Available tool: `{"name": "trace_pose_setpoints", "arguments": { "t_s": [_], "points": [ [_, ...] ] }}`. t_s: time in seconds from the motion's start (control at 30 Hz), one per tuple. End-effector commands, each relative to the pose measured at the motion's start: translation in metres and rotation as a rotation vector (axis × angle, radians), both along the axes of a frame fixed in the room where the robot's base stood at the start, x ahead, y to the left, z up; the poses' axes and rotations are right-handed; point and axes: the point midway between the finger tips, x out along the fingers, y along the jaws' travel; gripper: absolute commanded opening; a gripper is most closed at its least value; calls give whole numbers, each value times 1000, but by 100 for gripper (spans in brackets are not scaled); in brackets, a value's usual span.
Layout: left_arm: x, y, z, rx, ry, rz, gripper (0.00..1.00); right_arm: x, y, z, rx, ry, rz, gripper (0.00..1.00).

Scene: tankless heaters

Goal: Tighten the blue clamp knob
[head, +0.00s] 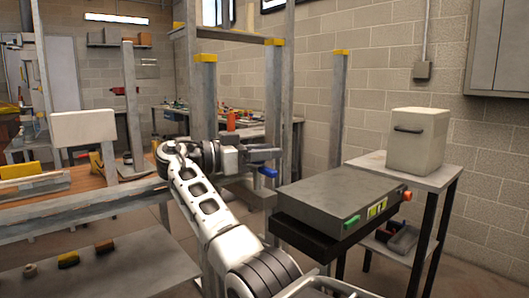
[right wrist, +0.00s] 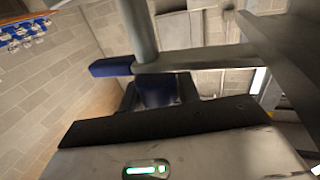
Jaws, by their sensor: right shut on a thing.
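My right gripper (head: 264,156) reaches in from the lower middle of the head view, its jaws pointing right. It is shut on the blue clamp knob (head: 267,172), whose blue end shows just below the jaws. In the right wrist view a blue block (right wrist: 110,68) sticks out left beside a grey upright bar, with darker blue behind the black edge. The exact contact between fingers and knob is hidden. My left gripper is not in view.
A flat grey case (head: 340,190) with a green knob (head: 351,221) and an orange knob (head: 407,196) lies just right of the gripper. A cream box (head: 418,140) stands on a side table. Grey posts (head: 274,90) rise behind the gripper. A wooden bench (head: 100,178) is at left.

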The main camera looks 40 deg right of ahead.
Motion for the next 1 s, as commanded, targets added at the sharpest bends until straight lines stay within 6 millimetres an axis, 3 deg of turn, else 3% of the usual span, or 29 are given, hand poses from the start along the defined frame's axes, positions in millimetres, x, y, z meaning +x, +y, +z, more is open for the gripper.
{"name": "trace_pose_setpoints", "arguments": {
  "t_s": [0.13,0.17,0.2,0.23,0.5,0.63,0.77,1.0],
  "points": [
    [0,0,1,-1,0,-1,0,0,-2,4,-5,-5,1,9],
    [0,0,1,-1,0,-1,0,0,-2,4,-5,-5,2,40],
    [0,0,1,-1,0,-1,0,0,-2,4,-4,-5,2,52],
    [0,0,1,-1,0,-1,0,0,-1,4,-4,-4,2,54],
    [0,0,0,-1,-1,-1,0,0,-1,2,-2,-3,2,54],
    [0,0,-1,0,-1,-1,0,0,-1,11,-2,-6,2,54],
    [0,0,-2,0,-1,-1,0,0,-2,34,-4,-8,0,54],
    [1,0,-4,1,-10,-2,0,-32,20,77,-4,-10,3,54]
  ]
}}
